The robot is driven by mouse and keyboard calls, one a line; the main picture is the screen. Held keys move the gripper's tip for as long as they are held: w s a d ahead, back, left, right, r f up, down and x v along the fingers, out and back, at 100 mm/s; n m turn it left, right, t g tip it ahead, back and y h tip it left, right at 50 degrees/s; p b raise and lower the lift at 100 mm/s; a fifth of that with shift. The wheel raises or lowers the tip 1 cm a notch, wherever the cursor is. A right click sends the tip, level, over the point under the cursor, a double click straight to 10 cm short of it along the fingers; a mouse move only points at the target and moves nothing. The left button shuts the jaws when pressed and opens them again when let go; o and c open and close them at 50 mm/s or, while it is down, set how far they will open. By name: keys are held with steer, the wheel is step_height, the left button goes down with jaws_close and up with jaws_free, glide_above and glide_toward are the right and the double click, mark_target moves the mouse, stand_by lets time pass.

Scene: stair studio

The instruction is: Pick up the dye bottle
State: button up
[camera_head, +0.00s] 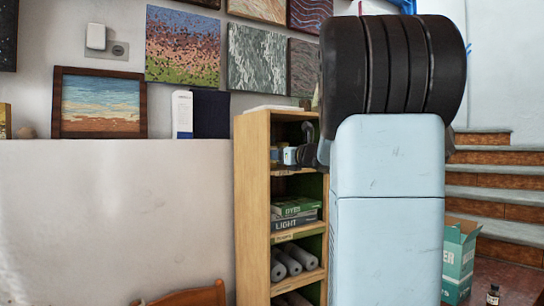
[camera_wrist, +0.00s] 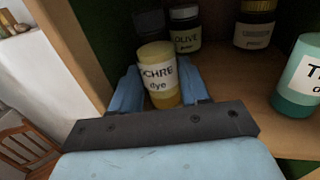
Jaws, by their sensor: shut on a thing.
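The dye bottle (camera_wrist: 160,88) is a small yellow jar with a white label reading OCHRE dye. In the wrist view it stands between the blue fingers of my gripper (camera_wrist: 158,92), which is shut on it. The bottle is at the front of a wooden shelf compartment, tilted in the picture. Its lower part is hidden by the dark gripper bar, so I cannot tell if it touches the board. In the head view my arm covers the right side of the shelf unit (camera_head: 252,200) and the bottle cannot be made out.
An olive jar (camera_wrist: 186,32) stands close behind the bottle. Another dark jar (camera_wrist: 254,28) is at the back, and a teal jar (camera_wrist: 299,82) is to the right. The shelf's side wall (camera_wrist: 75,45) is close on the left.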

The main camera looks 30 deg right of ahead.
steer(key=shift+c, duration=0.7)
steer(key=shift+r, duration=0.1)
steer(key=shift+s+d+r, duration=0.1)
steer(key=shift+s+r, duration=0.15)
steer(key=shift+r, duration=0.6)
steer(key=shift+s+d+r, duration=0.1)
steer(key=shift+s+r, duration=0.1)
steer(key=shift+r, duration=0.65)
steer(key=v, duration=1.7)
